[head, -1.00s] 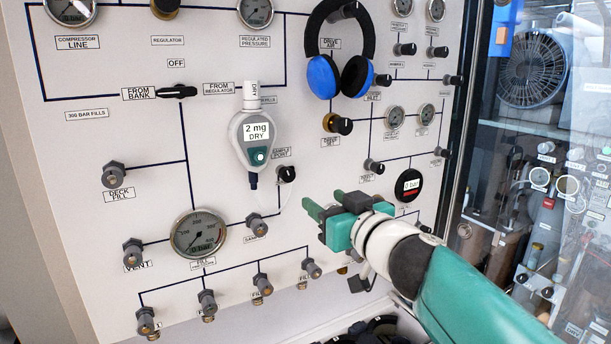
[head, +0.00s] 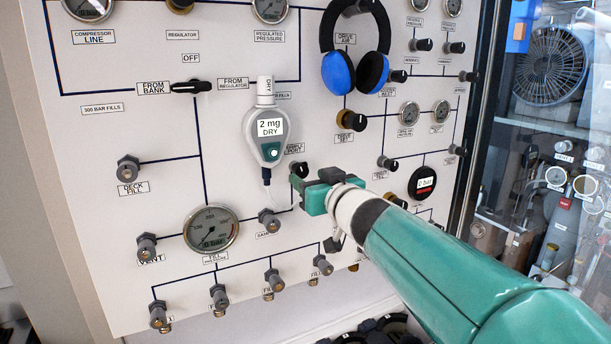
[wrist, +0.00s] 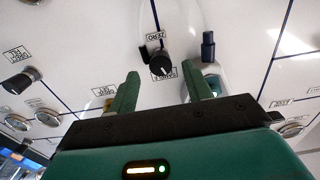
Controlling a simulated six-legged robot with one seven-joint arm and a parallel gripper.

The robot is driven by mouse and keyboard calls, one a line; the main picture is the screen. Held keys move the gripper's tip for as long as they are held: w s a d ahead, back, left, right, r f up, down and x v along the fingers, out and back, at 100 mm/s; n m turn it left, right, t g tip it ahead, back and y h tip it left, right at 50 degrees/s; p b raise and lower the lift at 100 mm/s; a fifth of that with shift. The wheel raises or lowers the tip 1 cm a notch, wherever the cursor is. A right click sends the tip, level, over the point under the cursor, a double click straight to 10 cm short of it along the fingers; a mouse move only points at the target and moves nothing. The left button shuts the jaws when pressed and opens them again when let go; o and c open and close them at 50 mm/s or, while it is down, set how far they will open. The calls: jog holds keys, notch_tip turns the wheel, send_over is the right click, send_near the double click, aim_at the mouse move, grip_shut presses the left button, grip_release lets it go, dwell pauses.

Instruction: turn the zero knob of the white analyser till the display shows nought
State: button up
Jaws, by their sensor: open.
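The white analyser (head: 253,137) hangs on the panel in the head view, and its display (head: 270,128) reads "2 mg DRY". A black knob (head: 300,168) sits at its lower right. In the wrist view this black knob (wrist: 160,63) has a white pointer line and an upside-down ZERO label (wrist: 166,37) beside it. My gripper (wrist: 161,78) is open, its green fingers apart on either side of the knob's line, with the knob ahead and not clasped. In the head view my gripper (head: 303,188) is just below the knob and partly hides its surroundings.
A pressure gauge (head: 211,229) and several hose fittings are at the lower left. Blue headphones (head: 337,74) hang above my gripper. A round 0 bar display (head: 422,183) is to its right. A thin clear tube runs below the analyser.

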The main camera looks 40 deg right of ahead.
aim_at(300, 170)
jog(key=shift+x, duration=1.45)
jog(key=shift+c, duration=0.4)
jog(key=c, duration=0.9)
jog(key=shift+n, duration=0.5)
jog(key=n, duration=0.2)
jog(key=shift+n, duration=2.6)
